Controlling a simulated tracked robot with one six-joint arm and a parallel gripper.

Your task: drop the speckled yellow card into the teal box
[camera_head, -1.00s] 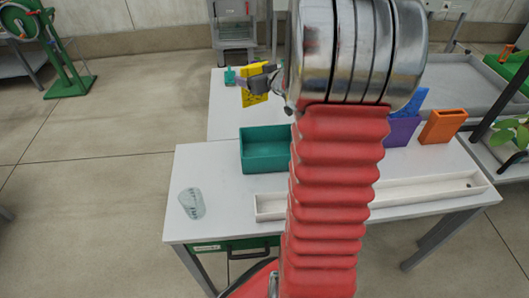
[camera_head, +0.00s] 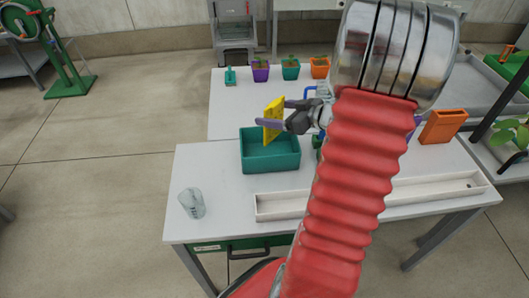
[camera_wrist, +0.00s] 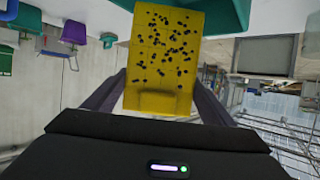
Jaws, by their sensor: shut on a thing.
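The speckled yellow card (camera_head: 273,119) is held upright by my gripper (camera_head: 276,122), just above the teal box (camera_head: 271,160). In the wrist view the yellow card (camera_wrist: 160,60) shows dark specks and stands between my two fingers (camera_wrist: 160,98), which are shut on it. The teal box is open-topped and sits on the white table left of my arm. A teal surface (camera_wrist: 235,14) also shows behind the card in the wrist view. I cannot tell whether the card's lower edge is inside the box rim.
A clear beaker (camera_head: 192,203) stands at the table's left front. A long white trough (camera_head: 420,190) lies along the front. Purple (camera_head: 261,70), teal (camera_head: 290,69) and orange (camera_head: 320,68) plant pots stand at the back. An orange container (camera_head: 442,127) stands at the right.

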